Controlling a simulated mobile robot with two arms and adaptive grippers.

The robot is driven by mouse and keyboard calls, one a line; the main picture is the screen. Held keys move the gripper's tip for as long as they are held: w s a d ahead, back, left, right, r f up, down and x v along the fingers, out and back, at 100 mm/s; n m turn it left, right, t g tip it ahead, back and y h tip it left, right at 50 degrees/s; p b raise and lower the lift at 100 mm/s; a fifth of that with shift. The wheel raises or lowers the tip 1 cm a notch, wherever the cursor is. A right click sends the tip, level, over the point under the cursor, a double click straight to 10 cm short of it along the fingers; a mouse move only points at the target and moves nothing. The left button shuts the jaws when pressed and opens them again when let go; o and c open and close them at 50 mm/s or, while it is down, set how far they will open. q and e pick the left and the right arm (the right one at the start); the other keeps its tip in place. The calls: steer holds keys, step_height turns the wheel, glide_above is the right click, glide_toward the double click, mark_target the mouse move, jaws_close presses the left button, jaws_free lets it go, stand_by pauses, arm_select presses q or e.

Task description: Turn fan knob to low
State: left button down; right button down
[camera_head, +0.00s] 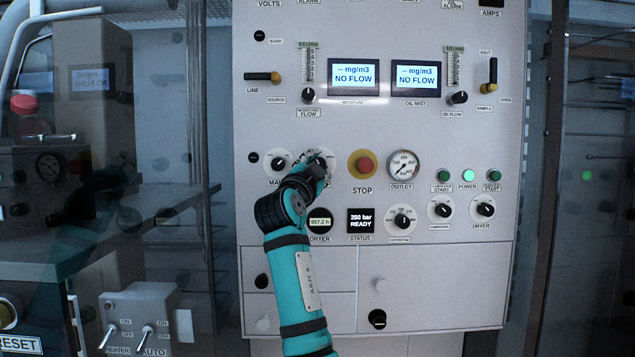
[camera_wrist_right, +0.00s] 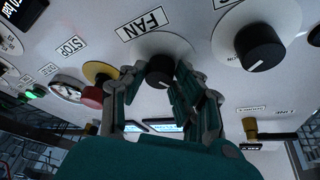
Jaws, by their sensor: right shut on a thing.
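The fan knob (camera_wrist_right: 160,68) is black with a white pointer mark. It sits on a white round plate under the FAN label (camera_wrist_right: 142,24) in the wrist view. My right gripper (camera_wrist_right: 158,80) has one finger on each side of this knob and is shut on it. In the head view my right gripper (camera_head: 318,163) reaches the panel (camera_head: 375,130) left of the STOP button and hides most of the fan knob and its label. The knob's settings cannot be read. My left gripper is not in view.
The red STOP button (camera_head: 364,165) on its yellow ring is close to the right of the gripper. Another black knob (camera_head: 278,163) is just to the left. An outlet gauge (camera_head: 403,166) and a row of lower knobs lie further right.

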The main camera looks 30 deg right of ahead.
steer(key=shift+a+r+m+g+y+p, duration=0.15)
steer(key=shift+m+g+p, duration=0.4)
steer(key=shift+m, duration=1.15)
steer(key=shift+d+r+m+g+y+p, duration=0.2)
steer(key=shift+m+g, duration=0.65)
steer(key=shift+m, duration=0.85)
steer(key=shift+f, duration=0.2)
steer(key=c, duration=1)
jaws_free()
steer(key=v, duration=1.2)
steer(key=shift+w, duration=0.1)
